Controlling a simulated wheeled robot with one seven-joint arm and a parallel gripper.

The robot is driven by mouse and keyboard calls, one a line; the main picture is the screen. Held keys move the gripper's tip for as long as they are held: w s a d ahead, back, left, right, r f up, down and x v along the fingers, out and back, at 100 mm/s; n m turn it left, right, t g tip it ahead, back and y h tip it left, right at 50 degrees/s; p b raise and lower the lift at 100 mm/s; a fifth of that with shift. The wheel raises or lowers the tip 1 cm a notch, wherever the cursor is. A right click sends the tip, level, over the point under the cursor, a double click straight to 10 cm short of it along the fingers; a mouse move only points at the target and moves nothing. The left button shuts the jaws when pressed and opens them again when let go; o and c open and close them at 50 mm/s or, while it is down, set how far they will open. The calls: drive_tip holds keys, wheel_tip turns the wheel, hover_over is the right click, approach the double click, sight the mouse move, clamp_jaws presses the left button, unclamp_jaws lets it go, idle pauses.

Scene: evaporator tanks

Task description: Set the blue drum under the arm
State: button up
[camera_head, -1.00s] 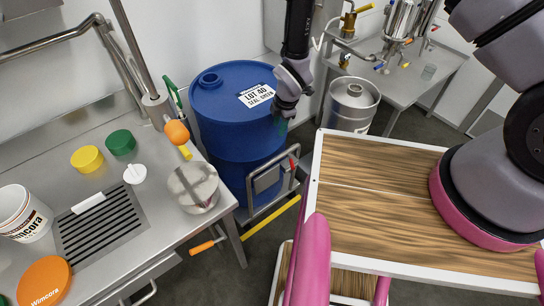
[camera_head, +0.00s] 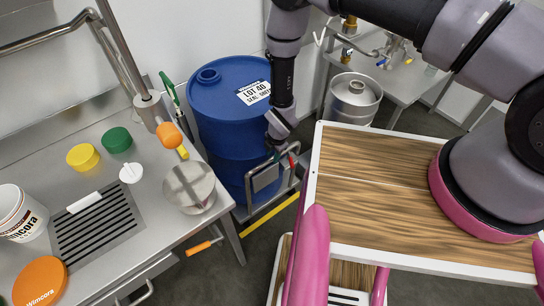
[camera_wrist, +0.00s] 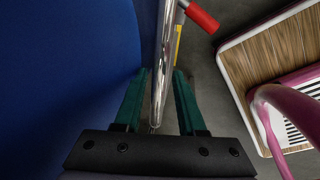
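The blue drum (camera_head: 232,115), with a white LOT 40 label, stands upright on a wheeled dolly (camera_head: 267,181) behind the bench; the dolly has a metal handle frame. In the wrist view the drum's blue wall (camera_wrist: 65,70) fills the left side. My gripper (camera_head: 279,157) is low at the drum's right front, at the handle frame. In the wrist view my gripper (camera_wrist: 159,75) has its green fingers apart on either side of a chrome rail (camera_wrist: 163,65), with gaps showing.
The steel bench (camera_head: 150,220) at left holds yellow and green lids, a metal pot (camera_head: 189,187), and a white bucket (camera_head: 20,214). A steel can (camera_head: 354,98) stands behind my wood-topped base. A yellow floor line (camera_head: 270,215) runs before the dolly.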

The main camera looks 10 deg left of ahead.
drive_tip(key=shift+w+a+f, duration=0.1)
drive_tip(key=shift+a+f, duration=0.05)
drive_tip(key=shift+f, duration=0.65)
clamp_jaws()
idle(0.9)
